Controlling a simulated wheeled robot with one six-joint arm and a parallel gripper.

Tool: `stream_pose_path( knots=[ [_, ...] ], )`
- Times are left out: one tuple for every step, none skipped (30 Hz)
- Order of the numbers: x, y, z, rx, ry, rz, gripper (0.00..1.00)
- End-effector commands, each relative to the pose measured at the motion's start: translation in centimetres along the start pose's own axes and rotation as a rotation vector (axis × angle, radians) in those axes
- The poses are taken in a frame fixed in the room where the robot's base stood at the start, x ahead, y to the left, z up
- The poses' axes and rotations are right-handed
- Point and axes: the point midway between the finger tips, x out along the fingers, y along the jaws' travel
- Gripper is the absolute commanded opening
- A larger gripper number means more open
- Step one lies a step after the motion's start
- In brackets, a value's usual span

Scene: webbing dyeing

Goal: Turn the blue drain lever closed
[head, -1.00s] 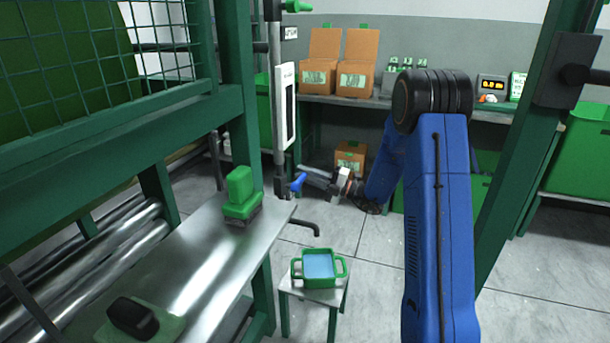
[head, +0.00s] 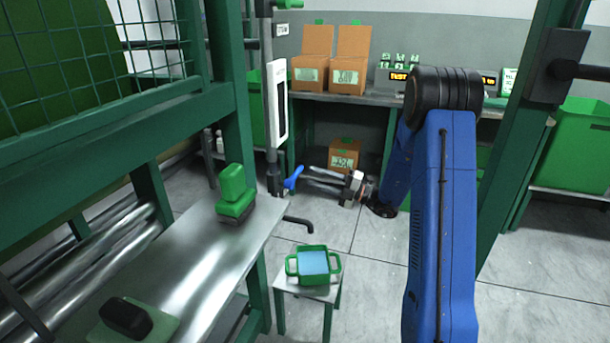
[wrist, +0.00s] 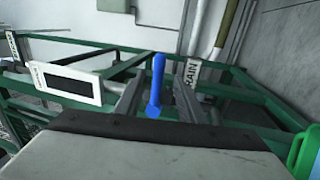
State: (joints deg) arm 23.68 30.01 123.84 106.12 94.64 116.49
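The blue drain lever (head: 293,178) sticks out from the lower part of a dark vertical pipe, pointing up and to the right in the head view. My gripper (head: 308,178) is just right of it, its fingers pointing left toward it. In the wrist view the lever (wrist: 156,88) stands upright between the two fingers of my gripper (wrist: 156,98), with a gap on each side. The fingers are apart and hold nothing. A partly hidden label ending in "RAIN" (wrist: 193,70) is behind the right finger.
A dark outlet pipe (head: 298,220) bends out below the lever. A green tub (head: 291,268) with blue contents sits on a small stool (head: 280,285). A metal bench (head: 190,255) with a green-handled block (head: 233,190) is at left. A green frame post (head: 515,150) stands right of my arm.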

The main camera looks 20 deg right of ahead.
Motion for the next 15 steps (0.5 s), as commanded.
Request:
stream_pose_path(
  knots=[
    [-1.1, 0.0, 0.1, 0.000, -0.004, 0.000, 0.36],
    [-1.7, 0.0, 0.1, 0.000, -0.004, 0.000, 0.36],
    [-2.5, 0.0, 0.1, 0.001, -0.004, 0.000, 0.36],
    [-3.0, 0.0, 0.1, 0.001, -0.004, 0.000, 0.36],
    [-3.6, 0.0, 0.1, 0.001, -0.004, 0.000, 0.36],
    [-4.4, 0.0, 0.1, 0.002, -0.004, 0.000, 0.36],
    [-4.9, 0.0, 0.1, 0.002, -0.004, -0.001, 0.36],
    [-5.5, -0.1, 0.1, 0.002, -0.005, 0.000, 0.36],
    [-6.2, -0.1, 0.1, 0.002, -0.004, -0.001, 0.36],
    [-6.7, -0.1, 0.1, 0.002, -0.004, 0.000, 0.36],
    [-7.2, 0.0, 0.1, 0.001, -0.004, 0.000, 0.36],
    [-7.8, 0.0, 0.1, 0.001, -0.004, 0.000, 0.36],
    [-8.2, 0.0, 0.1, 0.001, -0.003, 0.000, 0.36],
    [-8.5, -0.1, 0.1, 0.001, -0.003, -0.001, 0.36],
    [-8.9, -0.1, 0.1, 0.001, -0.003, -0.001, 0.36]
  ],
)
